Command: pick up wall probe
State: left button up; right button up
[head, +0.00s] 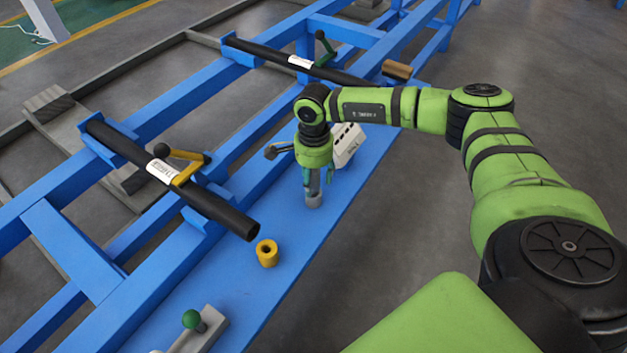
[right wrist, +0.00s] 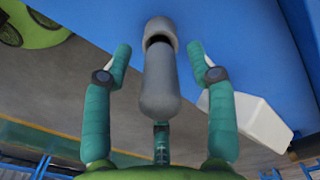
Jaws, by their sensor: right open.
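A grey cylinder with a rounded end, which looks like the wall probe (right wrist: 160,88), stands between the fingers of my right gripper (right wrist: 160,56) in the right wrist view. Its far end sits in or against a grey ring (right wrist: 161,30) on the blue surface. In the head view my right gripper (head: 313,182) points down over the blue bench (head: 330,222), and the grey lower part of the probe (head: 314,201) shows beneath it. The fingers are open, with a visible gap on each side of the cylinder. My left gripper is not in view.
A white slotted device (head: 348,143) stands just behind my right gripper. A yellow ring piece (head: 267,253) and a grey block with a green knob (head: 192,320) are on the bench nearer. Black pipes (head: 225,213) lie clamped on the blue frame. The bench right of the yellow piece is clear.

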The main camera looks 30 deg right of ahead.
grip_shut()
jog(key=shift+r, duration=0.1)
